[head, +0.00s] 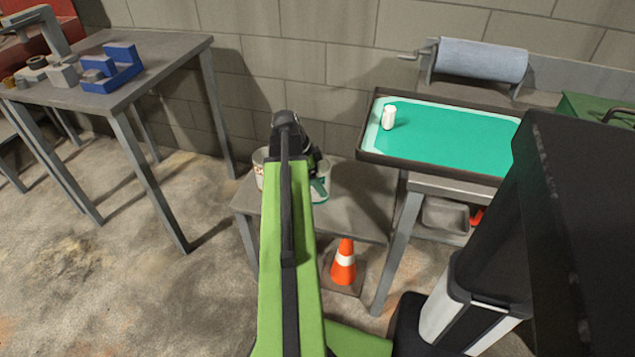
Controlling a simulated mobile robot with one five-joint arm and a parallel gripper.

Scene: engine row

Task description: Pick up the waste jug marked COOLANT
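My gripper (312,157) is at the far end of my green arm, over the low grey table (355,205). The arm's dark end covers most of it, so its fingers do not show clearly. A whitish container with a green patch (320,188) stands on this table, just right of my arm and close below the gripper. Part of another pale container (258,168) shows just left of the arm. My arm hides much of both. I cannot read any COOLANT marking, nor tell whether the gripper touches either one.
A dark-rimmed tray with a green surface (455,137) stands to the right, with a small white cylinder (388,118) on it. An orange cone (344,263) is below the low table. A workbench (150,80) with blue blocks (112,68) is left. The left floor is mostly clear.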

